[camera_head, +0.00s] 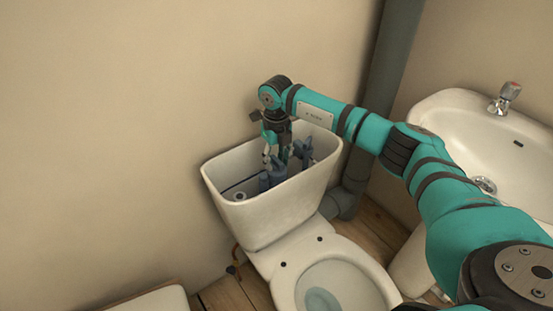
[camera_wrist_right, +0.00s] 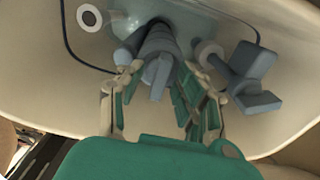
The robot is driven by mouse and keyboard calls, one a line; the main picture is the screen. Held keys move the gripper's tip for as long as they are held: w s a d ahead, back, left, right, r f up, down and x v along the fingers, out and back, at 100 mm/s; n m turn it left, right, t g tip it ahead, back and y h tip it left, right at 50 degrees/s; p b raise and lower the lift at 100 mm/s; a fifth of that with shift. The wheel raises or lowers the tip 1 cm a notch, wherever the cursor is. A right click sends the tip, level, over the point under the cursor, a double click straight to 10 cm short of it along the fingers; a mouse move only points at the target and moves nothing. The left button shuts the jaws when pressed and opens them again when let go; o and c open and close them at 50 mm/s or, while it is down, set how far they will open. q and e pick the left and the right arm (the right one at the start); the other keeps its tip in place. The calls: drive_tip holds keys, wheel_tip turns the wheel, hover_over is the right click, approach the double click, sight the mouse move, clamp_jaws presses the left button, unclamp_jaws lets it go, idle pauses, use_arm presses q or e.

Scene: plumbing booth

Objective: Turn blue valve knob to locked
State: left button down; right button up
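The blue-grey valve part with a flat handle (camera_wrist_right: 157,75) is inside the open toilet tank (camera_head: 270,218). It is the closest match to the blue valve knob; I cannot read whether it is locked. My right gripper (camera_head: 277,155) reaches down into the tank from above. In the right wrist view its two fingers (camera_wrist_right: 158,85) stand apart, one on each side of the flat handle; I see no clear grip on it. In the head view the fingers partly hide the blue-grey parts (camera_head: 271,178). My left gripper is not in view.
Another blue-grey fitting (camera_wrist_right: 250,78) stands to the right inside the tank, close to the right finger. The tank walls surround the gripper. A toilet bowl (camera_head: 335,285) is in front, a washbasin (camera_head: 470,125) at right, and a dark pipe (camera_head: 392,60) behind.

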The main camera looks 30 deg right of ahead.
sight(277, 160)
wheel_tip(277, 160, up, 12)
idle(0.4)
drive_tip(key=shift+f, duration=0.1)
idle(0.3)
